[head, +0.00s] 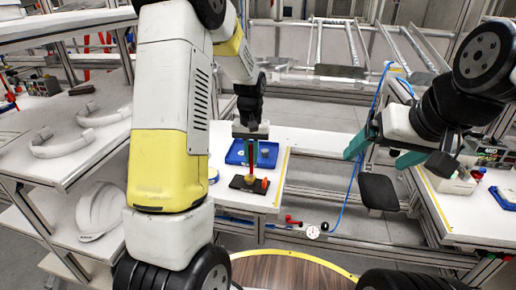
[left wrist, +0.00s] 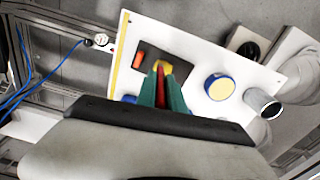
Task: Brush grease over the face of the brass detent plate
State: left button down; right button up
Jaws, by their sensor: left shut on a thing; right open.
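My left gripper (head: 251,138) points down over the small white table, shut on a red-handled brush (head: 251,158). In the left wrist view, the red brush (left wrist: 161,88) lies between the green fingers. Below it a dark base block (head: 238,184) carries a yellow brass plate (left wrist: 158,67) and an orange piece (left wrist: 137,57). The brush's lower end is over or at the brass plate; I cannot tell whether it touches. A round blue-and-yellow tin (left wrist: 219,88) stands beside the block. My right gripper (head: 384,150) is open and empty, away to the right.
A blue tray (head: 236,154) lies behind the block. A metal cylinder (left wrist: 262,103) stands near the tin. Shelves at left hold a white helmet shell (head: 98,210) and pale bands (head: 62,142). Another white bench (head: 470,208) with small items stands at right.

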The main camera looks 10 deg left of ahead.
pick_arm(q)
jog(key=shift+w+d, duration=0.15)
jog(key=shift+d, duration=0.15)
jog(key=shift+w, duration=0.1)
jog(key=shift+w+r, duration=0.1)
jog(key=shift+w, duration=0.25)
jog(key=shift+w+a, duration=0.2)
jog(key=shift+w, duration=0.1)
jog(key=shift+w+a, duration=0.25)
jog(key=shift+a, duration=0.15)
jog(key=shift+a, duration=0.2)
jog(key=shift+a, duration=0.3)
